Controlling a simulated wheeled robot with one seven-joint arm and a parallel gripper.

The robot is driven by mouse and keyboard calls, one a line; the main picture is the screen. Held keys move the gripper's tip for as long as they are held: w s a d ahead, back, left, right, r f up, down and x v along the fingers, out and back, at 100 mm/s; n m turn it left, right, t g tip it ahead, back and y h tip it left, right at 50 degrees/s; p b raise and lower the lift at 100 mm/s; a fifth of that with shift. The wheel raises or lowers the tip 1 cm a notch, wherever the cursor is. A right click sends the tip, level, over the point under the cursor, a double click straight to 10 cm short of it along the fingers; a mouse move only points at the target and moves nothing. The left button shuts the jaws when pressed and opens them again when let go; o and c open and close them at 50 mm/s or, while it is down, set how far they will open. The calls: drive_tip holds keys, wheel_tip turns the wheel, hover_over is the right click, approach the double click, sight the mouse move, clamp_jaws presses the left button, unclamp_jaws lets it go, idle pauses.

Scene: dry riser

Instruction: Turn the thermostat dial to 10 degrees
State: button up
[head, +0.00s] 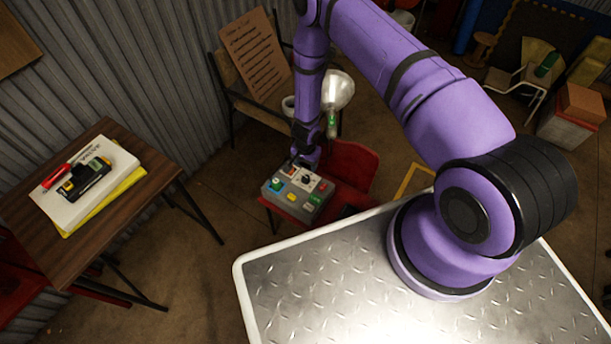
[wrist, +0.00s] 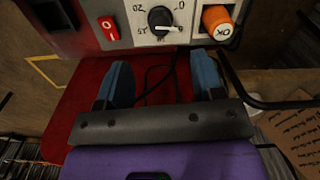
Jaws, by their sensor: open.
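The thermostat dial (wrist: 160,20) is a round black knob with a white pointer line on the white plate of a grey control box (wrist: 88,33). In the wrist view the pointer points right, and numbers ring the dial, 20 and 15 on its left and a 0 at upper right; others are unclear. The box also shows in the head view (head: 270,190), with the dial small and dark (head: 306,180). My gripper (wrist: 161,76) is open and empty, its two blue fingers apart and below the dial in the wrist view. In the head view my gripper (head: 304,163) is at the box's far side.
A red rocker switch (wrist: 109,28) and an orange OK button (wrist: 218,22) flank the dial. The box rests on a red chair (head: 350,165). A wooden table (head: 150,195) stands left; a metal-topped surface (head: 330,290) is in front.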

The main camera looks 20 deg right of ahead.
sight(306, 177)
wheel_tip(306, 177, down, 9)
drive_tip(key=shift+r, duration=0.1)
idle(0.3)
drive_tip(key=c, duration=0.9)
